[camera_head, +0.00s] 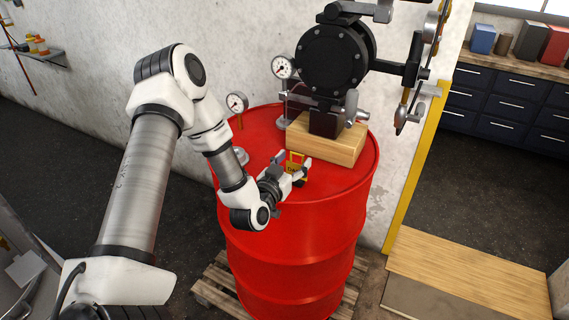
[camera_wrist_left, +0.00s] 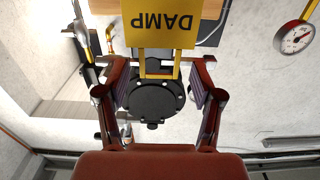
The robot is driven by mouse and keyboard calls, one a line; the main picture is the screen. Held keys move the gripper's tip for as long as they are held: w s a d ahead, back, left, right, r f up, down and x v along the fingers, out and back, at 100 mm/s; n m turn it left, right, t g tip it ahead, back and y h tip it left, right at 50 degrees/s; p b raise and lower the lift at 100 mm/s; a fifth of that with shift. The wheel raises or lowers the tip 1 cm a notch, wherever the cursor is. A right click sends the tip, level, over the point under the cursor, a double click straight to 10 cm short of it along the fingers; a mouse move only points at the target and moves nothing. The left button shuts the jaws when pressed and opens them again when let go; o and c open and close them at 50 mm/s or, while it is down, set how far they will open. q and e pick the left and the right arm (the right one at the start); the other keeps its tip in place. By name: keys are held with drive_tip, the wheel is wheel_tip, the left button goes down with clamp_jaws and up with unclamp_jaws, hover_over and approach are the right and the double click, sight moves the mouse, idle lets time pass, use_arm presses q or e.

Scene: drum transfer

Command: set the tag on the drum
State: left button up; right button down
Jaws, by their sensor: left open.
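The yellow tag (camera_head: 296,168), a plate with a loop handle, is at the top of the red drum (camera_head: 300,235), in front of the wooden block. I cannot tell whether its lower edge touches the lid. In the left wrist view the tag (camera_wrist_left: 160,25) reads DAMP upside down, with two yellow handle bars running from it between the fingers. My left gripper (camera_head: 293,162) is open around the handle, a finger on each side; in the wrist view both fingers (camera_wrist_left: 158,88) stand clear of the bars. My right gripper is out of view.
A black pump (camera_head: 334,58) stands on the wooden block (camera_head: 341,147) on the drum. Two gauges (camera_head: 283,67) (camera_head: 237,102) stand behind and left of the tag. The drum is on a pallet (camera_head: 213,285). The lid's front right is clear.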

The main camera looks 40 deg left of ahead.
use_arm(q)
drive_tip(key=v, duration=1)
drive_tip(key=s+d+f+m+g+h, duration=0.1)
drive_tip(key=s+d+f+g+h, duration=0.15)
drive_tip(key=d+f+g, duration=0.4)
drive_tip(key=s+d+f+m+g+h, duration=0.1)
drive_tip(key=s+d+f+m+h, duration=0.2)
drive_tip(key=f, duration=0.6)
drive_tip(key=s+d+f+n+g, duration=0.1)
drive_tip(key=s+d+f+g, duration=0.2)
drive_tip(key=s+f+g, duration=0.2)
drive_tip(key=s+d+f+g, duration=0.3)
drive_tip(key=s+f+g, duration=0.2)
drive_tip(key=s, duration=0.6)
wheel_tip(320, 180, down, 3)
drive_tip(key=shift+s+r+n+y+b, duration=0.1)
drive_tip(key=shift+s+n+y+b, duration=0.25)
drive_tip(key=shift+n+y, duration=0.1)
wheel_tip(320, 180, down, 5)
drive_tip(key=b, duration=0.4)
drive_tip(key=shift+w+d+r+b, duration=0.1)
drive_tip(key=shift+w+d+b, duration=0.1)
drive_tip(key=shift+b, duration=0.15)
drive_tip(key=shift+a, duration=0.1)
